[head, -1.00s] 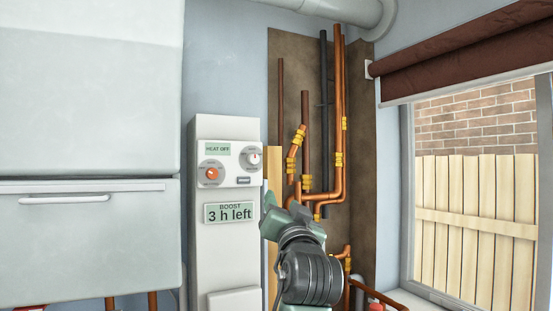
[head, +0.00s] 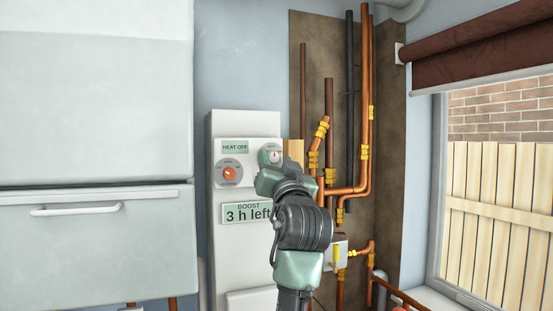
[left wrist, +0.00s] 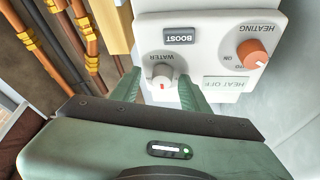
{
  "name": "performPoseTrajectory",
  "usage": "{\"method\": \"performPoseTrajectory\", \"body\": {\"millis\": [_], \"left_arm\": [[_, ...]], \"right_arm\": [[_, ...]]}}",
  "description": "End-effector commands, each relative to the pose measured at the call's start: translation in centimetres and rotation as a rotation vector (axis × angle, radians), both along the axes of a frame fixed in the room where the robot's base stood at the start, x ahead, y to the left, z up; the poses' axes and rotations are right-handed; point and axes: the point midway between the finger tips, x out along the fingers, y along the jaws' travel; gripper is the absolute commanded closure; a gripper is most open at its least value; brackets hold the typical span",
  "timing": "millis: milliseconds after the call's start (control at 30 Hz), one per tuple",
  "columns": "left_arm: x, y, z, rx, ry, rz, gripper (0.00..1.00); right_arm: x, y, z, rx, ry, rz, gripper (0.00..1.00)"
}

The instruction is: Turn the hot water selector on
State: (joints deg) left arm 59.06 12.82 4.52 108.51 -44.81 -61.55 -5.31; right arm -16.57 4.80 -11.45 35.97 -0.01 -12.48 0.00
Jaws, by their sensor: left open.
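The hot water selector is the white round knob marked WATER (left wrist: 162,76) on the white control panel (head: 213,200). In the left wrist view its red pointer mark faces the bottom of the picture. The knob also shows in the head view (head: 274,155), just above my left gripper (head: 269,172). My left gripper is open, with one green finger on each side of the knob in the left wrist view. I cannot tell whether the fingers touch it. My right gripper is not in view.
An orange HEATING knob (head: 229,173) sits left of the selector, below a HEAT OFF display (head: 235,146). Copper pipes (head: 365,110) stand close on the right. A large white cabinet (head: 95,120) fills the left.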

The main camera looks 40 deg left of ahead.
Motion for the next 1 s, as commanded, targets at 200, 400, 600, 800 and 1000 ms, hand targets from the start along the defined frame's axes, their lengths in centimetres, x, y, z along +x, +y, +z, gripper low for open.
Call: {"method": "performPoseTrajectory", "body": {"millis": [200,400,600,800,1000], "left_arm": [[0.0,0.0,0.0,0.000,0.000,0.000,0.80],[0.0,0.0,0.0,0.000,0.000,0.000,1.00],[-0.1,0.0,0.0,0.010,0.020,-0.001,1.00],[-0.2,0.1,0.1,0.052,0.098,0.000,1.00],[-0.3,0.1,0.2,0.125,0.237,0.001,1.00]], "right_arm": [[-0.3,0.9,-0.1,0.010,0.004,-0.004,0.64],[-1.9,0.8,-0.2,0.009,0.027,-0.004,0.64],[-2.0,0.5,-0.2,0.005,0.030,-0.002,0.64],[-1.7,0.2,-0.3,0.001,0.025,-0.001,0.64],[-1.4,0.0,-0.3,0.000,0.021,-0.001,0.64]]}}
